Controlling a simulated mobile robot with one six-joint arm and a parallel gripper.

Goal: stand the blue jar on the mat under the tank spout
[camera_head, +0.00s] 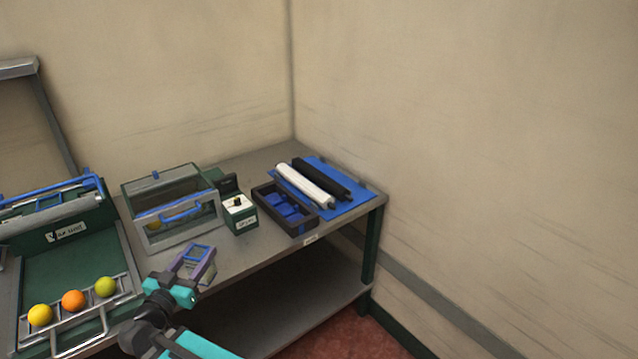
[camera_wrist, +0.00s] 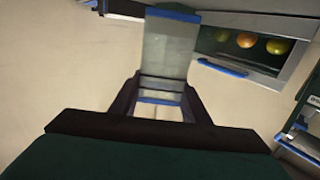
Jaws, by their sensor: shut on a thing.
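My gripper (camera_head: 192,262) is at the front of the bench, in front of the clear case. It is shut on a clear, grey-walled container with blue edges (camera_head: 205,272). In the wrist view the same container stretches away between the dark fingers of my gripper (camera_wrist: 160,92). It looks box-shaped; I cannot tell whether it is the blue jar. It appears held above the bench edge, clear of other things. I see no tank spout. A blue mat (camera_head: 352,207) lies at the bench's far right end, with a white and a black roller on it.
A clear case (camera_head: 168,243) with a blue handle holds fruit. Beside it are a small green box with a white top (camera_head: 240,213) and a black tray with blue compartments (camera_head: 262,204). A green sorting rack (camera_head: 60,280) at left carries yellow, orange and yellow-green balls. A wall closes the right.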

